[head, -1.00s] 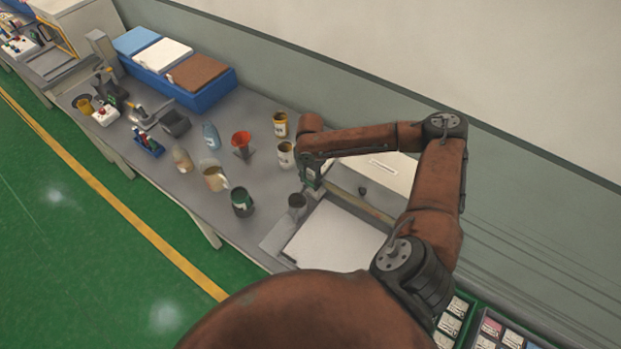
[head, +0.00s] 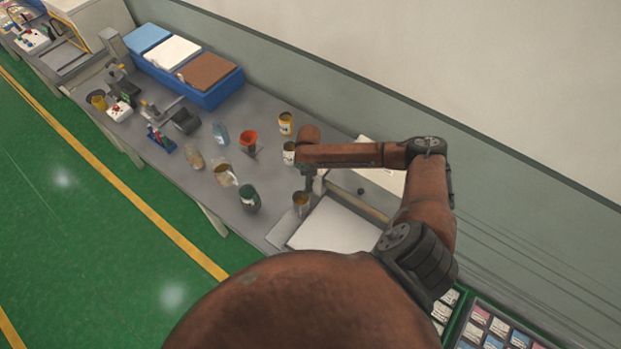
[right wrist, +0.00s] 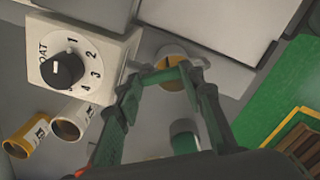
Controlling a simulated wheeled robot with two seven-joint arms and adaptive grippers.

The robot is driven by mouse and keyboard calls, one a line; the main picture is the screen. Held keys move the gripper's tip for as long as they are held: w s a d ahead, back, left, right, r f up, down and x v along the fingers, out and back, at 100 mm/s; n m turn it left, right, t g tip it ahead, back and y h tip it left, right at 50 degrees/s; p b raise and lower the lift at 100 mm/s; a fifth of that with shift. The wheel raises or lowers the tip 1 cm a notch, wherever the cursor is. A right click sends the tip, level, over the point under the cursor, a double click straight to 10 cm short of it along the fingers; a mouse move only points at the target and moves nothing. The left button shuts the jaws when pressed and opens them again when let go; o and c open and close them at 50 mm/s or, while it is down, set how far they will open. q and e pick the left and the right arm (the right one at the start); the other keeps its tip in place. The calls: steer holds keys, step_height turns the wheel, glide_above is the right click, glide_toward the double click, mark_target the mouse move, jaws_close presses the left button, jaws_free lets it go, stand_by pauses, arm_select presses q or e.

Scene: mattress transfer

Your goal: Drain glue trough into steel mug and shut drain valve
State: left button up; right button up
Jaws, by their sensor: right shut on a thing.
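The steel mug (head: 300,207) stands at the left end of the glue coater, with tan contents showing inside. In the right wrist view the mug (right wrist: 178,58) shows orange-tan inside, just beyond my fingers. A tan strip, apparently the glue trough (head: 362,207), runs behind the white plate. My right gripper (head: 312,184) is at the trough's left end, above and beside the mug. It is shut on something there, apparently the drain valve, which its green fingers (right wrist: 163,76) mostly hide. My left gripper is not in view.
A white box with a numbered dial (right wrist: 63,70) is close to my right gripper. A blue bin (head: 215,92) is farther back.

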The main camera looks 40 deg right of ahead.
steer(key=m, duration=0.3)
steer(key=shift+w+a+f, duration=0.1)
steer(key=shift+a, duration=0.1)
steer(key=shift+w+a+m, duration=0.1)
steer(key=shift+w+m, duration=0.1)
steer(key=shift+m, duration=0.85)
steer(key=shift+w+a+m, duration=0.1)
steer(key=shift+w+m, duration=0.05)
steer(key=shift+m, duration=0.9)
steer(key=shift+d, duration=0.1)
steer(key=o, duration=1.2)
steer(key=shift+c, duration=0.2)
steer(key=shift+w+r, duration=0.1)
steer(key=shift+r, duration=0.15)
step_height(320, 180, up, 8)
steer(key=shift+f, duration=0.15)
